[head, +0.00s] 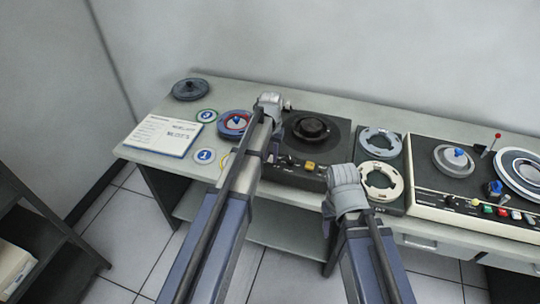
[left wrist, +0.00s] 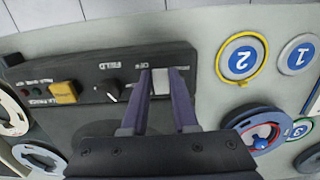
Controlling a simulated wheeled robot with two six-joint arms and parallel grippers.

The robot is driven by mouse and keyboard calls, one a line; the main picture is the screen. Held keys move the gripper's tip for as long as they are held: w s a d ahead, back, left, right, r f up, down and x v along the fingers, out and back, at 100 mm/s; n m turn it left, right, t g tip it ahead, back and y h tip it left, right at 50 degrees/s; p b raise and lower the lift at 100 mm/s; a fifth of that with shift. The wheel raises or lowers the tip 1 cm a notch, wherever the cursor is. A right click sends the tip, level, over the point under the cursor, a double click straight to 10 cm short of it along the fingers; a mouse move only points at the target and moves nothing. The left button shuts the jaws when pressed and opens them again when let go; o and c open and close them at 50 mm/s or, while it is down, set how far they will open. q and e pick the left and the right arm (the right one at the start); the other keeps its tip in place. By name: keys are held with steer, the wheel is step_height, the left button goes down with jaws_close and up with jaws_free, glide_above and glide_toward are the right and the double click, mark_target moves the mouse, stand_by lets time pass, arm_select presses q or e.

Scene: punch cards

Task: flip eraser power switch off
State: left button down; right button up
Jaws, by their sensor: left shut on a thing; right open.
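The eraser is a dark box (head: 337,132) with a round black disc on top, behind and right of my left gripper in the head view. Its control panel (left wrist: 85,65) fills the upper left of the left wrist view, with a knob (left wrist: 112,90) and a yellow button (left wrist: 63,92). My left gripper (left wrist: 160,85) is at the panel's end, its two purple fingers on either side of a pale switch piece (left wrist: 160,82). It is shut on this piece; whether the switch is on or off I cannot tell. My right gripper (head: 345,180) is open, in front of the eraser's right side; its fingertips are hard to see.
A wall stands behind the table.

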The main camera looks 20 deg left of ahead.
mark_target(271, 159)
arm_select(q)
steer(key=c, duration=0.7)
jaws_free()
steer(key=shift+r, duration=0.15)
step_height(271, 159, up, 8)
steer(key=p, duration=0.7)
steer(key=shift+w+f+p, duration=0.15)
steer(key=shift+f+p, duration=0.1)
steer(key=shift+p, duration=0.15)
